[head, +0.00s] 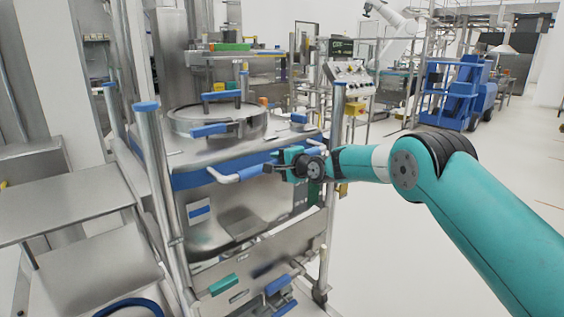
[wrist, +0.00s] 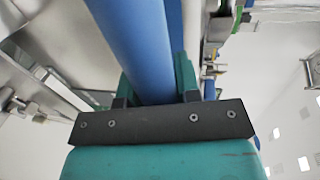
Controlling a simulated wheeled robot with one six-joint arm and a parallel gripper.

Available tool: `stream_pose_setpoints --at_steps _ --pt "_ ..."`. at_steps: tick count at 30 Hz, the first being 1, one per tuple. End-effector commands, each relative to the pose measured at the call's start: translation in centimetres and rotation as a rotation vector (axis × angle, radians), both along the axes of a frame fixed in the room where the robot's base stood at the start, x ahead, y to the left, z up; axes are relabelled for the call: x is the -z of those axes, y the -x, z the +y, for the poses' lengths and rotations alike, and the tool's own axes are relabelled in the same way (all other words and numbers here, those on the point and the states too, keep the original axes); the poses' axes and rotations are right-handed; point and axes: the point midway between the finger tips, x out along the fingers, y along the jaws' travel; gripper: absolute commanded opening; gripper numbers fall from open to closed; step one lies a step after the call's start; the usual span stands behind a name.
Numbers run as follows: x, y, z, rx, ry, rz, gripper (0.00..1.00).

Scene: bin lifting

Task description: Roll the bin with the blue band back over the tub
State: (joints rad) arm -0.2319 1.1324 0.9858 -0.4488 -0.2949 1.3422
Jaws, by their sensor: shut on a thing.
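The bin with the blue band (head: 184,180) is a large steel vessel with a round lid, held in a wheeled frame left of centre in the head view. A handle bar with a blue grip (head: 250,172) sticks out from its near side. My gripper (head: 279,167) is at the right part of this bar. In the wrist view the blue grip (wrist: 138,40) runs between the two fingers of my gripper (wrist: 156,88), which are shut on it. I cannot make out the tub for certain in either view.
Steel platforms (head: 60,198) stand close on the left. A steel post (head: 335,135) of the frame rises just right of my gripper. A blue lift vehicle (head: 458,92) stands farther back on the right. The pale floor (head: 400,255) at right is clear.

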Motion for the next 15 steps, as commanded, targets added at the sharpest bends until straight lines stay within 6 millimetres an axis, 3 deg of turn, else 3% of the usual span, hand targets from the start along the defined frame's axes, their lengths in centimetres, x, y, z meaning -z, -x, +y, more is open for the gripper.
stream_pose_setpoints --at_steps 8,9,12,15 --pt "-0.33 -0.33 0.15 0.01 -0.001 -0.012 0.0" --pt "-0.35 -0.34 0.18 0.01 -0.001 -0.012 0.33" --pt "-0.31 -0.29 0.23 0.009 -0.001 -0.011 0.56" --pt "-0.27 -0.25 0.21 0.007 -0.001 -0.009 0.56"
